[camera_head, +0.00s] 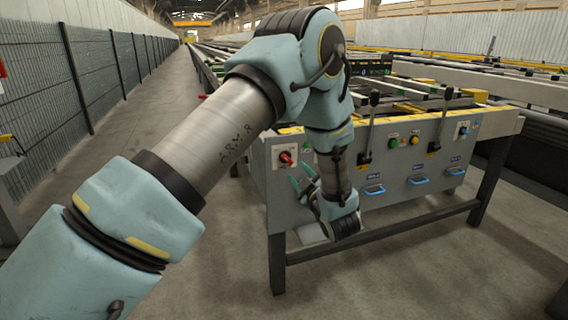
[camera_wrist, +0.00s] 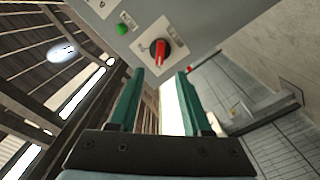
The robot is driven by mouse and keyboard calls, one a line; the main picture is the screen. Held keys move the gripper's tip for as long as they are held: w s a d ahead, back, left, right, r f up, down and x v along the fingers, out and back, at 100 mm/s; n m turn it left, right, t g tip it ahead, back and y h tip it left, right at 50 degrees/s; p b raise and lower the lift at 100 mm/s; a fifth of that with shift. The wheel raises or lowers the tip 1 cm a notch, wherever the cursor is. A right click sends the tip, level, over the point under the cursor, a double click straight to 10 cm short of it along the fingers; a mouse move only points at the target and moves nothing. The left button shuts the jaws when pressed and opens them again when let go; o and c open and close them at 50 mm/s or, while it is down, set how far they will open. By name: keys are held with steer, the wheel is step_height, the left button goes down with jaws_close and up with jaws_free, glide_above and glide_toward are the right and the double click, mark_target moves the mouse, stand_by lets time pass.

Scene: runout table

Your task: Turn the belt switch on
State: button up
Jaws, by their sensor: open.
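A rotary switch with a red handle (camera_head: 287,158) sits on a pale plate at the left end of the grey control panel (camera_head: 330,208). In the wrist view the red handle (camera_wrist: 161,50) stands on a dark round base. A second switch with a blue knob (camera_head: 463,131) is at the panel's right end. The labels are too small to read, so I cannot tell which is the belt switch. My gripper (camera_head: 300,174) is open and empty, just below and right of the red switch. In the wrist view my gripper's green fingers (camera_wrist: 160,75) point towards the red handle, apart from it.
Two black levers (camera_head: 368,120) (camera_head: 439,118) rise at the panel's front. Green (camera_head: 393,143) and yellow (camera_head: 414,140) buttons sit between them. Blue handles (camera_head: 374,190) line the panel below. The floor (camera_head: 400,270) in front is clear; a mesh fence (camera_head: 90,80) runs at left.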

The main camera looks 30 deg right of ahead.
mark_target(287, 160)
steer(key=w, duration=0.6)
steer(key=w+d, duration=0.1)
steer(key=w, duration=0.2)
steer(key=shift+d, duration=0.1)
steer(key=shift+s, duration=0.1)
jaws_close()
